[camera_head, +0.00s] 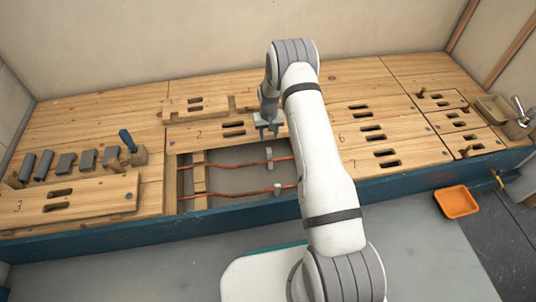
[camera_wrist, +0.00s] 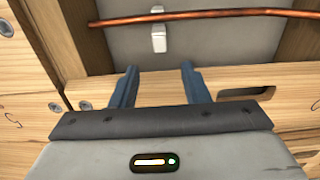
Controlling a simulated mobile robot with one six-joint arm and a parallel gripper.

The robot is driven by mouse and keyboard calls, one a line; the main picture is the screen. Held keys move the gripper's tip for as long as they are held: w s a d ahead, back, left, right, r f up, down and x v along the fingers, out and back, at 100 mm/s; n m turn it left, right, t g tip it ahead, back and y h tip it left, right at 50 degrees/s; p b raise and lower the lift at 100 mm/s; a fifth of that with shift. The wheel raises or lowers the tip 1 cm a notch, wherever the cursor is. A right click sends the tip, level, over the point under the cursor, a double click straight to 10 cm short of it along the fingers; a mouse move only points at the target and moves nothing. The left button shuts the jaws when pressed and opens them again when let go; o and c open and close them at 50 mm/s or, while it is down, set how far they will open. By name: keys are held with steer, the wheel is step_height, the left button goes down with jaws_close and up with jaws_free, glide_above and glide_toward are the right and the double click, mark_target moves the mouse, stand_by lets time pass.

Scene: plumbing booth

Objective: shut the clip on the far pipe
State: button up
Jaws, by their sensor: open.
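The far copper pipe (camera_head: 235,164) runs across the recess in the wooden deck. A pale clip (camera_head: 268,153) stands at it, near the recess's right side. In the wrist view a copper pipe (camera_wrist: 225,14) crosses the top, with a pale clip (camera_wrist: 158,40) on it. One clip part shows above the pipe and a flap below; I cannot tell its exact position. My gripper (camera_head: 268,131) is over the deck just behind the recess. Its two blue fingers (camera_wrist: 157,85) are apart and empty, short of the clip in the wrist view.
The near copper pipe (camera_head: 240,193) has its own pale clip (camera_head: 277,188), close to my arm. A wooden batten (camera_head: 200,178) crosses the recess at left. A blue clamp-like piece (camera_head: 127,140) and several grey blocks stand left. An orange tray (camera_head: 457,201) lies right on the floor.

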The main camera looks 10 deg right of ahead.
mark_target(269, 149)
step_height(269, 149, down, 9)
steer(key=b, duration=0.3)
steer(key=shift+b, duration=0.35)
steer(key=shift+c, duration=0.3)
